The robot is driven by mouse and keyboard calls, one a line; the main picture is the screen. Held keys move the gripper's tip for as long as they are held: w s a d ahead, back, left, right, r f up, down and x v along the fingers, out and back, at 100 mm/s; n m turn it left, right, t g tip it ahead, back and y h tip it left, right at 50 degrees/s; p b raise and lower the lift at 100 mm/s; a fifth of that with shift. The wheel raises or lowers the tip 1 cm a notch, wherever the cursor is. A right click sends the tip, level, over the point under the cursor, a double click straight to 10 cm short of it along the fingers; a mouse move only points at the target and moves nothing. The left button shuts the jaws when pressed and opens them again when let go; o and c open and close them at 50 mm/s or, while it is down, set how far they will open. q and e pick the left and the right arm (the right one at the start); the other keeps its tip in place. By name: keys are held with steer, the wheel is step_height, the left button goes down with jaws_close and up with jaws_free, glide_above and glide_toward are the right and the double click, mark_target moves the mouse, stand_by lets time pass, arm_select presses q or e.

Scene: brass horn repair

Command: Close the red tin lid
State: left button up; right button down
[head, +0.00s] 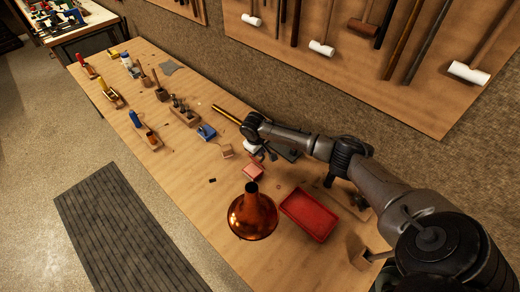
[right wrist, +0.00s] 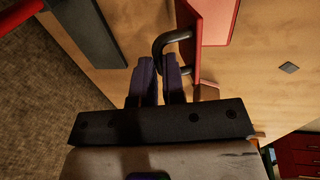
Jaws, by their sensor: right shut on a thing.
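The small red tin (head: 254,173) stands on the bench, left of the larger red tray. In the right wrist view its red lid (right wrist: 189,22) stands raised on edge beside the pale red tin body (right wrist: 222,22). A dark curved handle (right wrist: 174,38) sticks out from the lid. My right gripper (right wrist: 160,66) is shut on this handle, with one finger on each side. In the head view my right gripper (head: 266,150) is at the tin's back side, small and partly hidden by its wrist. My left gripper is not in view.
A copper funnel-shaped bell (head: 253,216) stands in front of the tin. A red tray (head: 309,214) lies to its right. A dark flat plate (head: 286,153) lies behind the gripper. Several tools line the bench to the left. Mallets hang on the wall board.

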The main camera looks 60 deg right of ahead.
steer(key=a+h+p, duration=0.1)
steer(key=p, duration=0.1)
steer(key=a+h+p, duration=0.1)
steer(key=p, duration=0.1)
steer(key=shift+w+a+r+h, duration=0.1)
steer(key=shift+w+r+h, duration=0.05)
steer(key=shift+r+h, duration=0.15)
steer(key=shift+a+f+h+p, duration=0.1)
steer(key=shift+a+h+p, duration=0.2)
steer(key=shift+p, duration=0.25)
steer(key=shift+w+a+f+g+h+p, duration=0.1)
steer(key=shift+a+f+g+h+p, duration=0.15)
steer(key=shift+h, duration=0.2)
steer(key=shift+w+a+f+g+h+p, duration=0.15)
steer(key=shift+a+h+p, duration=0.1)
steer(key=shift+a+h, duration=0.15)
steer(key=shift+a+f+h, duration=0.15)
steer(key=shift+a+h, duration=0.15)
steer(key=shift+h, duration=0.25)
steer(key=shift+a+f+h, duration=0.1)
steer(key=shift+h, duration=0.2)
